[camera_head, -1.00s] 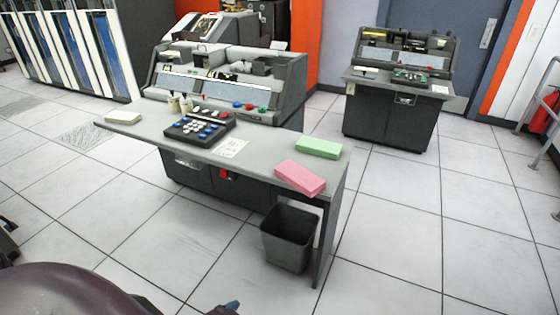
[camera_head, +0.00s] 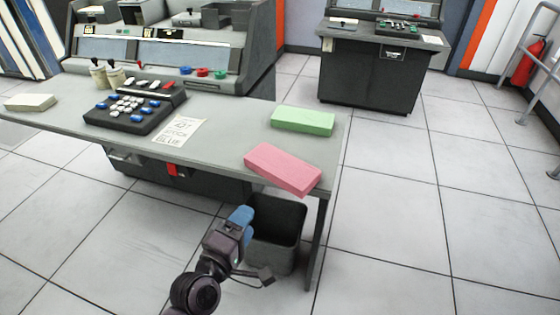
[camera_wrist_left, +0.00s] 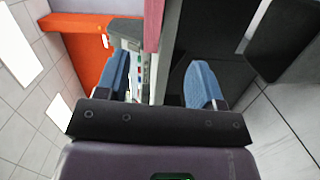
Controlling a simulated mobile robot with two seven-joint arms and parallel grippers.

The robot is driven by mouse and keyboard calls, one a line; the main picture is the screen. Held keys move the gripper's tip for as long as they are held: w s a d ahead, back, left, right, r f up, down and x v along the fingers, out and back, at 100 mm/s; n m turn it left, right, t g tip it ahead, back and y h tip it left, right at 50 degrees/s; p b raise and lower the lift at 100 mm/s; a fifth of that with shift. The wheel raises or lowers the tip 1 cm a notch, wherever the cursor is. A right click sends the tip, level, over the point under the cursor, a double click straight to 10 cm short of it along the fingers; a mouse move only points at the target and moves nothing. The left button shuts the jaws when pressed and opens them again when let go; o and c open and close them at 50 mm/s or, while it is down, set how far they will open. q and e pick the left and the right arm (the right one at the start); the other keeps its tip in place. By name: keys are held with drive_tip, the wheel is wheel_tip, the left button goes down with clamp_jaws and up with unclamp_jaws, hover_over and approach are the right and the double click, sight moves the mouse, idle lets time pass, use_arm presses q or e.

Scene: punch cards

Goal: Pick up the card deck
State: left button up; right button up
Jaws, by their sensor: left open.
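A pink card deck (camera_head: 283,167) lies flat near the front right corner of the grey desk (camera_head: 225,107). A green card deck (camera_head: 303,120) lies just behind it, and a whitish stack of cards (camera_head: 31,102) lies at the desk's left end. My left gripper (camera_head: 252,247) is open and empty, below and in front of the desk edge, apart from the pink deck. In the left wrist view its blue fingers (camera_wrist_left: 159,74) are spread, and part of the pink deck (camera_wrist_left: 153,25) shows beyond them at the top. My right gripper is not in view.
A dark waste bin (camera_head: 275,235) stands on the floor under the desk's right end, close to my left gripper.

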use_arm(q)
drive_tip(key=b, duration=0.1)
approach(278, 181)
drive_tip(key=a+x, duration=0.1)
drive_tip(key=x, duration=0.3)
drive_tip(key=shift+n, duration=0.4)
drive_tip(key=w+d, duration=0.1)
drive_tip(key=w+d+b, duration=0.1)
drive_tip(key=w, duration=0.1)
drive_tip(key=shift+w+d+f, duration=0.15)
drive_tip(key=shift+d+f, duration=0.15)
drive_tip(key=shift+f, duration=0.1)
drive_tip(key=shift+w+d+r+b, duration=0.15)
drive_tip(key=shift+w+d+b, duration=0.2)
drive_tip(key=shift+w, duration=0.25)
drive_tip(key=shift+a, duration=0.1)
drive_tip(key=c, duration=1.1)
drive_tip(key=shift+r, duration=0.1)
clamp_jaws()
drive_tip(key=shift+r, duration=0.15)
